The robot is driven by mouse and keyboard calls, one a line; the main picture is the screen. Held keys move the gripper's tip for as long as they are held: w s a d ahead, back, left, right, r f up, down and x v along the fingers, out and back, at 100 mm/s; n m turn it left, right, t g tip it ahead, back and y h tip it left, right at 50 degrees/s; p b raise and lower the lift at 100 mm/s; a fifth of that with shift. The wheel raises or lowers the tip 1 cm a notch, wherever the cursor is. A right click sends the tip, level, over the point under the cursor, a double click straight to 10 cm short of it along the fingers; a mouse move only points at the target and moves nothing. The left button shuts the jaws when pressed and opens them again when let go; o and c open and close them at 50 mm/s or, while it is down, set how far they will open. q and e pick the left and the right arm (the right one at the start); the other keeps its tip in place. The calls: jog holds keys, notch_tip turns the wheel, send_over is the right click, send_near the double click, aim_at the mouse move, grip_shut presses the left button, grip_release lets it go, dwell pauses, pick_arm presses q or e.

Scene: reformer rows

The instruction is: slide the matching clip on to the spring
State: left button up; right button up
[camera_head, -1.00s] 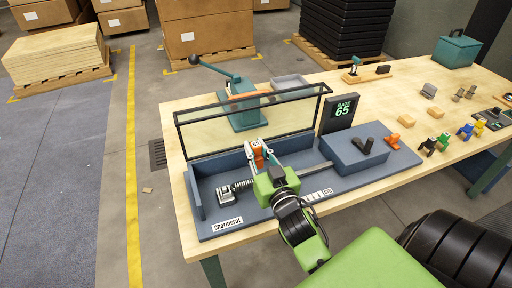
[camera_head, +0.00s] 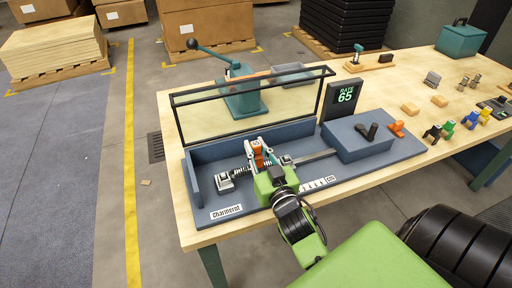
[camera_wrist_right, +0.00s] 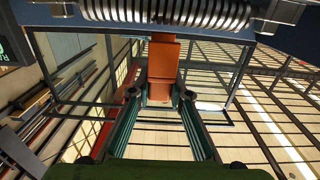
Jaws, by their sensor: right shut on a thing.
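My right gripper (camera_head: 259,152) is shut on an orange clip (camera_head: 257,145), which has a small pale label too small to read. The clip also shows between the fingers in the wrist view (camera_wrist_right: 163,65). The metal spring (camera_head: 239,174) lies along the blue fixture tray (camera_head: 207,192), between a grey end block (camera_head: 224,183) and another at the right (camera_head: 287,160). In the wrist view the spring (camera_wrist_right: 170,12) crosses the top, just beyond the clip's end. I cannot tell whether they touch. My gripper hides part of the spring. My left gripper is not in view.
A clear framed guard (camera_head: 245,106) stands behind the tray. A display (camera_head: 342,97) reads "GATE 65". Several coloured clips (camera_head: 448,128) stand farther right on the wooden table (camera_head: 400,86).

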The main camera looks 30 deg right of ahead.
aim_at(259, 164)
jog(key=shift+p, duration=0.6)
dwell(1.3)
jog(key=shift+f+b, duration=1.4)
jog(key=shift+f, duration=0.6)
jog(key=o, duration=1)
jog(key=shift+v, duration=3.75)
jog(key=shift+s+f, duration=0.1)
